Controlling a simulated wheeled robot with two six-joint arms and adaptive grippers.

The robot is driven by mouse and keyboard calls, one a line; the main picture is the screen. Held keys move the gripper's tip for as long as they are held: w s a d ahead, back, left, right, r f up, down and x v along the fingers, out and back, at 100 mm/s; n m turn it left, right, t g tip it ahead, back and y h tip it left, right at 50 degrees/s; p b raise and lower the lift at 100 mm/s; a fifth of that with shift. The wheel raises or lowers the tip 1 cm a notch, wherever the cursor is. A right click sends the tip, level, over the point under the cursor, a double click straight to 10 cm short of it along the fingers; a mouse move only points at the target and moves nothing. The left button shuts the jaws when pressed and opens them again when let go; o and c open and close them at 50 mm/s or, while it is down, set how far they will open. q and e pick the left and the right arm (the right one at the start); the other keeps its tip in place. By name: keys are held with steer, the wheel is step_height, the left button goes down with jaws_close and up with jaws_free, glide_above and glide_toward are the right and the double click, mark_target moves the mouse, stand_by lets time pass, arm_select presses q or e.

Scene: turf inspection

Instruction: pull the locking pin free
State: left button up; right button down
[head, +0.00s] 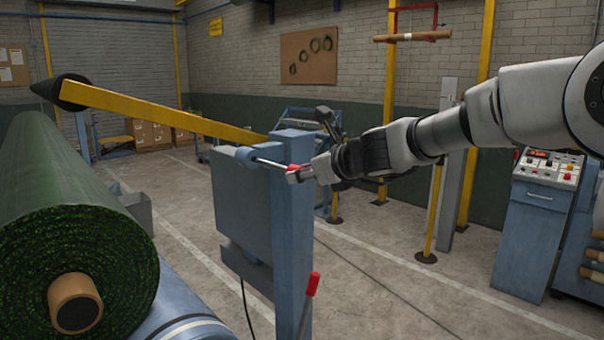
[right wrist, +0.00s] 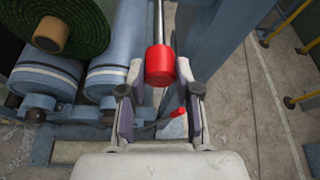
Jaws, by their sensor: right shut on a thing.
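The locking pin (head: 270,163) is a bright metal rod with a red knob at its right end. Its left end enters a round blue collar (head: 246,157) on the blue post (head: 291,215). My right gripper (head: 298,174) is shut on the red knob, coming in from the right. In the right wrist view the red knob (right wrist: 160,66) sits between the two fingertips, with the rod running away beyond it. How deep the rod goes into the collar is hidden. My left gripper is not in view.
A yellow arm (head: 165,112) with a dark cone slants up left from the post. A large green turf roll (head: 70,210) lies on blue rollers at left. A red-handled lever (head: 312,285) stands low in front.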

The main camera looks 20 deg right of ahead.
steer(key=shift+s+d+p, duration=0.15)
steer(key=shift+s+d, duration=0.15)
steer(key=shift+s, duration=0.5)
steer(key=shift+s+d+p, duration=0.2)
steer(key=shift+s+d, duration=0.05)
steer(key=shift+s, duration=0.55)
steer(key=shift+s+d+p, duration=0.15)
steer(key=shift+s+d, duration=0.15)
steer(key=shift+s, duration=0.5)
